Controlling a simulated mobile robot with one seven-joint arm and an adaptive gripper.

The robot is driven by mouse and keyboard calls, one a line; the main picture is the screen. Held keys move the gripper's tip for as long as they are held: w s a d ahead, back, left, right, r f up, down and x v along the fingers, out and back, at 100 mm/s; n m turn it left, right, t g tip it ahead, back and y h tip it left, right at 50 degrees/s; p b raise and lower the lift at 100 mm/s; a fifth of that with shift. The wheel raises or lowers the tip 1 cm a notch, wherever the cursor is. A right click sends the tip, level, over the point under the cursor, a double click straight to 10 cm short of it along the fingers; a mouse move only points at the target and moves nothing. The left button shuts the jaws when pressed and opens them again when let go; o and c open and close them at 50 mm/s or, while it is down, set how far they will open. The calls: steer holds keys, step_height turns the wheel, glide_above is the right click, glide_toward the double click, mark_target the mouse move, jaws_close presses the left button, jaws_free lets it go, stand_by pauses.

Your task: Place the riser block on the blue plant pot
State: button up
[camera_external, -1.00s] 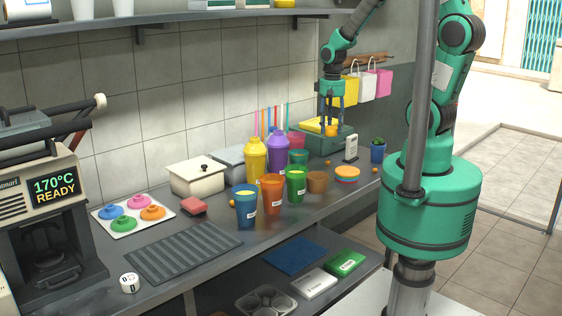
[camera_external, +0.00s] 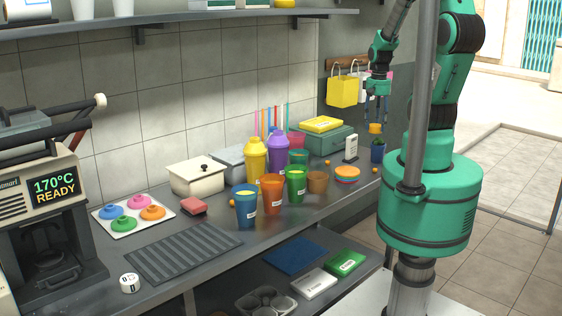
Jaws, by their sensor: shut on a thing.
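The riser block appears as a small orange block (camera_external: 375,129) at the right end of the counter. My gripper (camera_external: 376,122) points down and is shut on its upper part. The blue plant pot (camera_external: 377,154) stands on the counter directly below, with some green showing at its top. The block's lower end is just above or at the pot's top; whether they touch I cannot tell. The block is small in this view and its exact tilt is unclear.
A green case (camera_external: 335,142) with a yellow box (camera_external: 321,124) on it stands left of the pot. A white card stand (camera_external: 351,148) is between them. Paper bags (camera_external: 343,91) hang behind. Stacked coloured discs (camera_external: 347,174) lie in front.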

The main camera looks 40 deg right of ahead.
steer(key=s+d+m, duration=0.2)
steer(key=s+d, duration=0.3)
steer(key=s, duration=0.1)
steer(key=shift+a+f, duration=0.15)
steer(key=shift+f, duration=2.4)
steer(key=b, duration=0.1)
glide_above(378, 143)
steer(key=shift+s+a+f, duration=0.1)
steer(key=shift+s+f, duration=0.1)
steer(key=shift+f, duration=0.55)
steer(key=shift+f+b, duration=0.55)
steer(key=shift+f, duration=1.2)
steer(key=shift+f, duration=0.2)
